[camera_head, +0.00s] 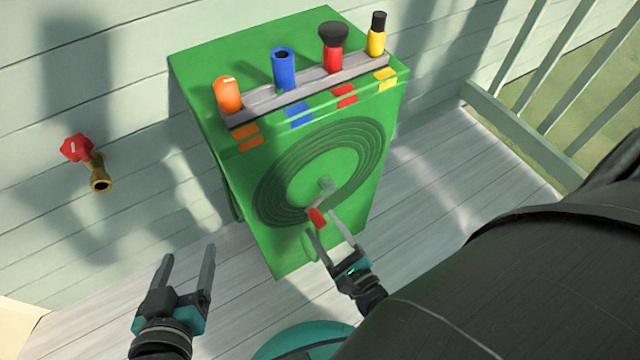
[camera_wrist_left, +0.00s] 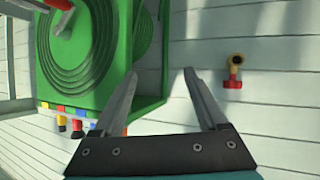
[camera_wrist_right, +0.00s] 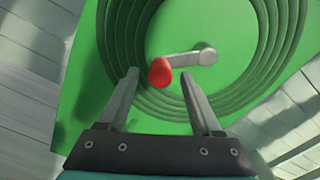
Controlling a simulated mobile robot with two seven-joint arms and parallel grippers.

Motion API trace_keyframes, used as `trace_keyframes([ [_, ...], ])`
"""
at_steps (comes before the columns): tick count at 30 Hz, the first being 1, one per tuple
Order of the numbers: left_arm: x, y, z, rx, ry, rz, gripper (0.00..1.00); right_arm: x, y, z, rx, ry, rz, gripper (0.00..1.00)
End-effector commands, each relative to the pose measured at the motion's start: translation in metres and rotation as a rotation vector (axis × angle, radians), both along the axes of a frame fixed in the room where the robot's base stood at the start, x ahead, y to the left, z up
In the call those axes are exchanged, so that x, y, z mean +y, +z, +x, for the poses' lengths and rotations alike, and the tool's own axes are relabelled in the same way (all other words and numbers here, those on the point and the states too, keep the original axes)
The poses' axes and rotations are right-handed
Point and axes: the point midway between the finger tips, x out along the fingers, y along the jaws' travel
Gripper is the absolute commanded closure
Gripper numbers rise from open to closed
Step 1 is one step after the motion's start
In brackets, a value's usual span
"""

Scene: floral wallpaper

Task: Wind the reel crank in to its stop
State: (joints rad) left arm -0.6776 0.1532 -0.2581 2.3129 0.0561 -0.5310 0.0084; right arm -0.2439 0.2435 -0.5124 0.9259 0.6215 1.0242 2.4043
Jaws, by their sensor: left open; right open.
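The reel crank is a grey arm with a red knob (camera_head: 317,217) on the front of a green hose box (camera_head: 268,218). The crank arm runs from the hub (camera_head: 326,184) down to the knob, in front of a coiled green hose (camera_head: 345,150). My right gripper (camera_head: 329,238) is open, just below the knob. In the right wrist view the knob (camera_wrist_right: 160,71) shows ahead of the open fingers (camera_wrist_right: 160,85), between their lines and not gripped. My left gripper (camera_head: 191,262) is open and empty, left of the box. The left wrist view shows its fingers (camera_wrist_left: 160,75) apart.
Orange, blue, red and yellow nozzles stand on a grey rack (camera_head: 310,88) on the box top. A brass tap with a red handle (camera_head: 76,148) juts from the wall at left. A railing (camera_head: 530,140) stands at right.

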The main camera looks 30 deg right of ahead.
Motion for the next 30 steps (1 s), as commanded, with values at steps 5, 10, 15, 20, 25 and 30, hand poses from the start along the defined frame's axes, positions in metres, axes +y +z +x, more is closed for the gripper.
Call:
trace_keyframes([
  [5, 0.008, -0.002, -0.002, 0.069, 0.005, 0.040, 0.25, -0.001, 0.000, -0.045, 0.007, 0.002, 0.000, 0.34],
  [10, 0.013, -0.004, -0.004, 0.107, 0.008, 0.061, 0.25, -0.002, 0.000, -0.085, 0.005, 0.002, 0.000, 0.34],
  [15, 0.013, -0.005, -0.004, 0.112, 0.007, 0.063, 0.25, -0.004, -0.001, -0.114, 0.004, 0.001, 0.000, 0.34],
  [20, 0.012, -0.005, -0.004, 0.107, 0.007, 0.061, 0.25, -0.004, 0.000, -0.127, 0.002, 0.001, 0.000, 0.34],
  [25, 0.012, -0.005, -0.004, 0.107, 0.006, 0.059, 0.25, -0.004, 0.000, -0.130, 0.000, 0.001, 0.001, 0.34],
  [30, 0.012, -0.005, -0.004, 0.106, 0.006, 0.059, 0.25, -0.004, 0.000, -0.130, 0.000, 0.001, 0.001, 0.34],
])
